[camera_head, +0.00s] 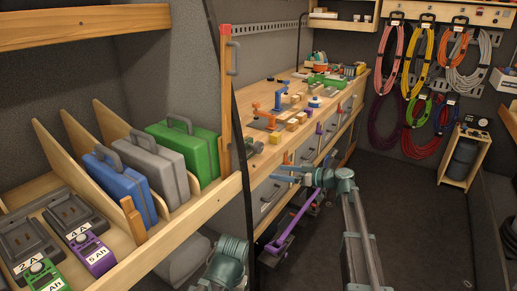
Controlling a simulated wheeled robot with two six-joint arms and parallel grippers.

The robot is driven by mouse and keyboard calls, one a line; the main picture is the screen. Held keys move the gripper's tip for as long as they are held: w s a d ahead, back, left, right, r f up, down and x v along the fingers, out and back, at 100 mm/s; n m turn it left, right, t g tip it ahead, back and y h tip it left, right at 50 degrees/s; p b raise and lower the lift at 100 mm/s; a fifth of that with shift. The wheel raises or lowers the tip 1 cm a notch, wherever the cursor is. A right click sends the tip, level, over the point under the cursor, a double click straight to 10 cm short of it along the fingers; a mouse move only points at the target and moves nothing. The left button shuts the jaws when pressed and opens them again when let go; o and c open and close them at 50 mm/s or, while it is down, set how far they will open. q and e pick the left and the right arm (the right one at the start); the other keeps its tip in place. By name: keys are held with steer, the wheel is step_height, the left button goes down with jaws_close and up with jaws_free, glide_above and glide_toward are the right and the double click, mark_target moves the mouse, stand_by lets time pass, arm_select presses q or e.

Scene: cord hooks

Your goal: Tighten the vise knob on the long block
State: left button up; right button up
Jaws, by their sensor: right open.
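The workbench (338,100) carries a blue vise or clamp (281,97) and an orange one (262,115). Several small wooden blocks (292,124) lie just in front of them. A green tool or vise (322,80) stands farther back. At this size I cannot tell which piece is the long block or which knob belongs to it. My right gripper (287,170) is open at the bench's front edge, in front of the drawers and apart from the vises. My left arm shows only as a teal joint at the bottom; its gripper is not visible.
Blue (120,187), grey (160,160) and green cases (188,150) stand between wooden dividers at left. Chargers (35,235) sit at front left. An upright wooden post (226,100) stands by the bench. Coiled cords (425,60) hang on the back wall.

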steer(key=t+y, duration=0.1)
steer(key=t, duration=0.1)
glide_toward(261, 147)
steer(key=shift+n, duration=0.4)
steer(key=x, duration=1.1)
steer(key=shift+a, duration=0.1)
